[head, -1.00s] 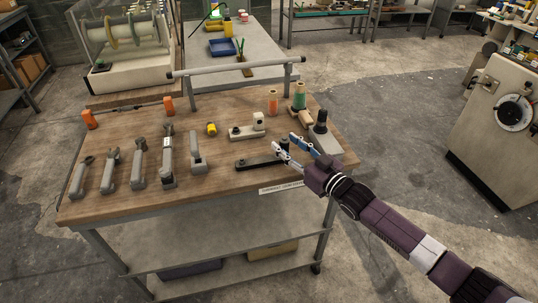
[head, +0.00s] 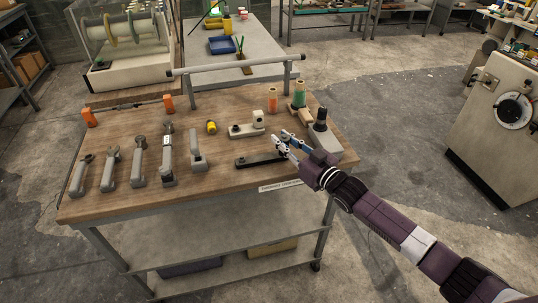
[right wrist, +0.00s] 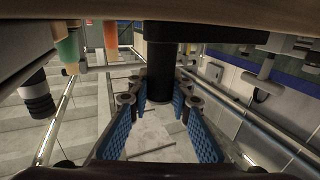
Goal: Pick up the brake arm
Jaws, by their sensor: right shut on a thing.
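The brake arm, a flat black bar (head: 257,160), lies near the front edge of the wooden workbench (head: 225,185) in the head view. In the right wrist view, which is upside down, its bar shows at the top (right wrist: 215,34) with a thick black post (right wrist: 160,75) standing from it. My right gripper (head: 281,141) is at the bar's right end. Its blue-padded fingers (right wrist: 160,107) lie on both sides of the post, shut on it. The bar still appears to lie on the bench. My left gripper is not in view.
A grey block with a black knob (head: 320,120) stands close behind my right gripper. A grey bracket with a white knob (head: 246,129) lies behind the bar. Green (head: 299,94) and orange (head: 272,99) spools stand farther back. Several grey levers (head: 137,163) line the left side.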

